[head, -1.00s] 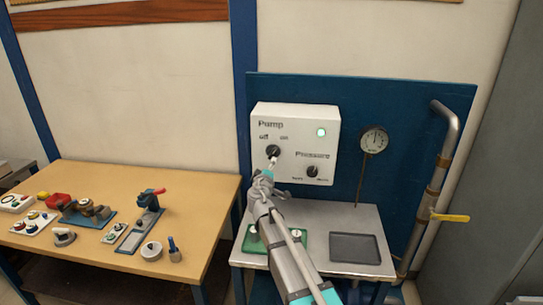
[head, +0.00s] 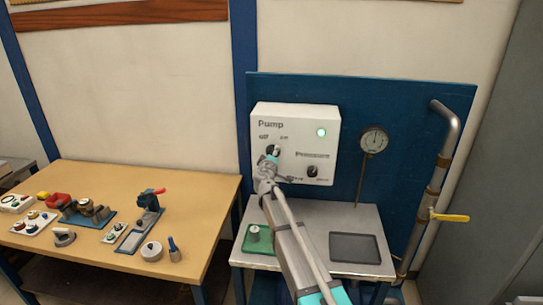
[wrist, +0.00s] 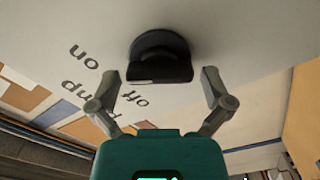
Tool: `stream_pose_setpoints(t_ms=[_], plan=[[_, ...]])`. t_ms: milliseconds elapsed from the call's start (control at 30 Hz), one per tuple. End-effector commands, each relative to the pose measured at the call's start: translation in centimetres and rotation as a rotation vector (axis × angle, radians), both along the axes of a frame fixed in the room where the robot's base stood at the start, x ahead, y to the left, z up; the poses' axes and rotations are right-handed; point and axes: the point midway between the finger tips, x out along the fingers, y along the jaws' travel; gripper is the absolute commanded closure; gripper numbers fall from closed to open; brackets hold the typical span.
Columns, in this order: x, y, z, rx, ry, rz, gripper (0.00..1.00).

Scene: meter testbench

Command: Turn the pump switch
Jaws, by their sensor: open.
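The pump switch (head: 273,150) is a black round knob below the word "Pump" on the white control box (head: 292,120). My gripper (head: 271,158) is at the knob's lower side and covers part of it. In the wrist view my gripper (wrist: 161,74) has its two grey fingers spread wide, one on each side of the black knob (wrist: 160,58), with gaps between. Its raised grip bar lies across the picture, facing the fingers. The labels "on" and "off" show beside the knob. Any contact is not visible.
A green lamp (head: 321,132) glows on the box; a second black pressure knob (head: 312,171) is lower right. A gauge (head: 374,140) and pipe (head: 443,160) stand right. Below are a green tray (head: 262,246) and a dark tray (head: 355,247). A wooden table (head: 205,200) holds parts.

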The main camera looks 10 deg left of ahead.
Motion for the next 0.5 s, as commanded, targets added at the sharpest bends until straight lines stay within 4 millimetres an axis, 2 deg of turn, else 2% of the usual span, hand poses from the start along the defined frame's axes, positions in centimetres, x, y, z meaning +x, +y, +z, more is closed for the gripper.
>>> stream_pose_setpoints(t_ms=[133, 400, 467, 500], plan=[[-0.02, 0.0, 0.0, 0.0, 0.0, 0.0, 0.02], [-0.02, 0.0, 0.0, 0.0, 0.0, 0.0, 0.52], [-0.02, 0.0, 0.0, 0.0, 0.0, 0.0, 0.63], [0.04, 0.2, 0.0, 0.0, 0.0, -0.001, 0.65]])
